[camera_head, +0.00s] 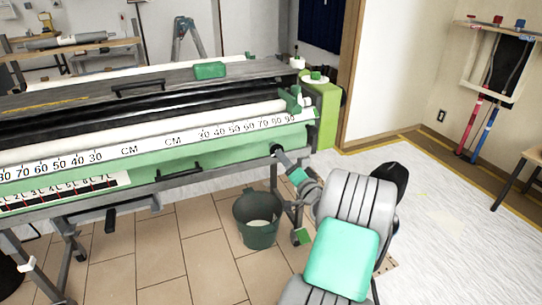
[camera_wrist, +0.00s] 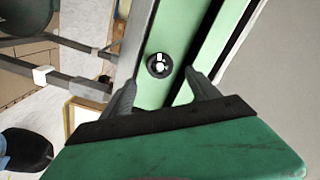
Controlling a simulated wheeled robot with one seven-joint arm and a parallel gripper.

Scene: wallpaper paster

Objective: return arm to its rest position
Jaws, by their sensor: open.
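My arm reaches up from the lower right in the head view toward the right end of the wallpaper pasting machine (camera_head: 215,155). My gripper (camera_head: 281,156) is at the machine's green front side, below the scale's right end. In the wrist view my gripper (camera_wrist: 160,78) has its two grey fingers spread apart, with nothing between them. A round dark knob with a light centre (camera_wrist: 159,65) sits on the green panel just beyond the fingertips. I cannot tell whether a finger touches the panel. In the head view the fingertips are small and partly merge with the dark knob.
A dark green bucket (camera_head: 257,222) stands on the tiled floor beneath the machine, left of my arm. A green box (camera_head: 209,70) lies on the machine's top. A white covering (camera_head: 450,225) leaves open floor on the right. A wooden stool (camera_head: 525,170) stands at the right edge.

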